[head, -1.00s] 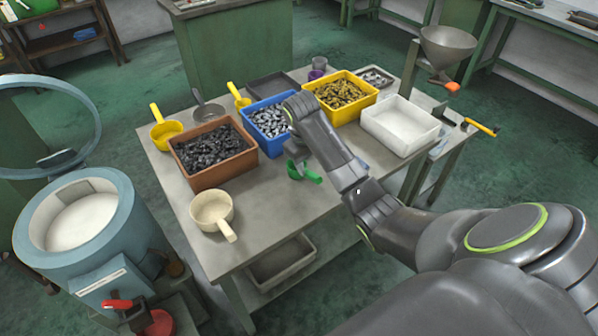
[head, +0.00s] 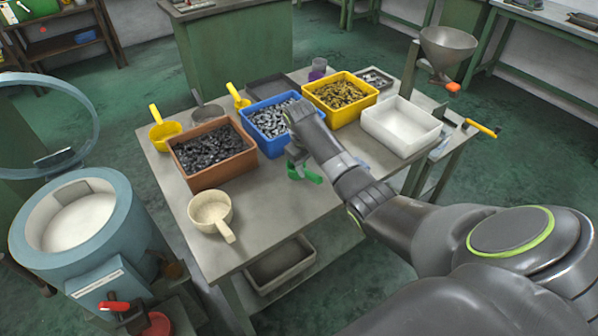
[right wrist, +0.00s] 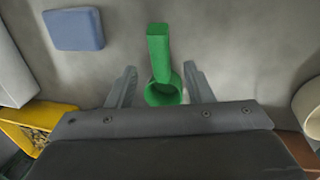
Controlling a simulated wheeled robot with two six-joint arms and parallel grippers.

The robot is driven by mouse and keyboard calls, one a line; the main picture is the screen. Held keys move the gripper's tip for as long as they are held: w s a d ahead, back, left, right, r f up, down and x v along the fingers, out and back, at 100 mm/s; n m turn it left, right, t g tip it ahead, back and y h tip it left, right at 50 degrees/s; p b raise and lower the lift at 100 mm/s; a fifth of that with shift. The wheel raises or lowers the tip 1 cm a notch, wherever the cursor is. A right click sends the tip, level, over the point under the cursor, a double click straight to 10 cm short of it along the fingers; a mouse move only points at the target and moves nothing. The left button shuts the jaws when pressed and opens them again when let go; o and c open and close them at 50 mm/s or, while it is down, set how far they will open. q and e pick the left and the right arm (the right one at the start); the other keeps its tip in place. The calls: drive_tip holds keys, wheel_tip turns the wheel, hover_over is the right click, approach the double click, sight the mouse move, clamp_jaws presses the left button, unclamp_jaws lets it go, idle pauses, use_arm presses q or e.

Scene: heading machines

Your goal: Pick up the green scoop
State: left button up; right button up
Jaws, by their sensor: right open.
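The green scoop (head: 305,174) lies on the grey table in front of the blue bin, partly hidden by my right gripper (head: 296,160) in the head view. In the right wrist view the scoop (right wrist: 159,62) shows with its handle pointing up the picture and its round bowl between the two fingers. My right gripper (right wrist: 158,86) is open, with one finger on each side of the bowl and a gap on both sides. My left gripper is not in view.
On the table (head: 285,208) stand a brown bin of dark parts (head: 218,176), a blue bin (head: 275,148), a yellow bin (head: 357,118), and a white bin (head: 405,142). A cream scoop (head: 212,213) lies front left. A blue block (right wrist: 73,29) lies near the green scoop.

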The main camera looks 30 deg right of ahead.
sight(310, 174)
drive_tip(key=shift+w+d+f, duration=0.1)
drive_tip(key=shift+d+f, duration=0.1)
drive_tip(key=shift+f, duration=0.85)
drive_tip(key=shift+w+d+f, duration=0.1)
drive_tip(key=shift+d+f, duration=0.05)
drive_tip(key=shift+f, duration=0.95)
drive_tip(key=shift+d+f, duration=0.2)
drive_tip(key=shift+f, duration=0.85)
clamp_jaws()
